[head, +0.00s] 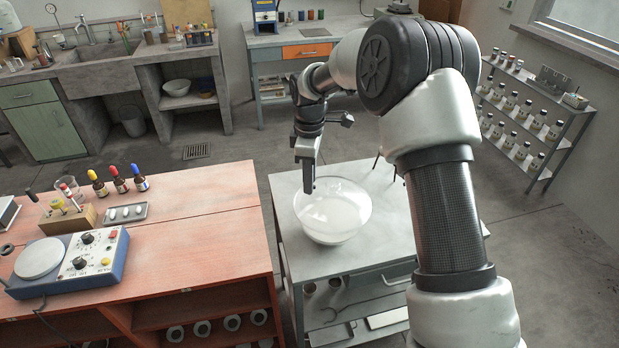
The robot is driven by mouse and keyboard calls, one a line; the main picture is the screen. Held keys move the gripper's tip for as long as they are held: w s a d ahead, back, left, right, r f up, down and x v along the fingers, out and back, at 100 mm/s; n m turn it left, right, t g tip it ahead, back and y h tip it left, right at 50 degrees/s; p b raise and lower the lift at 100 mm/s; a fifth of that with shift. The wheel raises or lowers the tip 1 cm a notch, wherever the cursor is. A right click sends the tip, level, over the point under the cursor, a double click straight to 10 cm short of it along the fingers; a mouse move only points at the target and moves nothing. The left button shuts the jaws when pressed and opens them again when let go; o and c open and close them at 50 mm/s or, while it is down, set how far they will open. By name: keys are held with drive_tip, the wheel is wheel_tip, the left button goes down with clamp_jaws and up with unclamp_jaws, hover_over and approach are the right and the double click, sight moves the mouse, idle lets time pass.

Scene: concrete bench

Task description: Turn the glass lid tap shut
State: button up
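A clear, round glass vessel (335,222) stands on the grey bench (375,254) in the middle of the head view. Its upper part is transparent and its lower part looks whitish. I cannot make out a separate lid or a tap on it. My gripper (308,187) points down at the vessel's upper left edge, in front of or just above the glass. I cannot tell whether it touches. The fingers show almost edge-on, so their gap and anything between them are hidden.
A red-topped bench (190,229) stands to the left with a hotplate (75,262), dropper bottles (119,180) and a small tray (126,213). A shelf of bottles (530,120) stands at the right. My arm covers the grey bench's right part.

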clamp_jaws()
drive_tip(key=shift+m, duration=0.3)
drive_tip(key=m, duration=1.2)
drive_tip(key=shift+m, duration=0.3)
drive_tip(key=m, duration=0.4)
drive_tip(key=shift+m, duration=0.3)
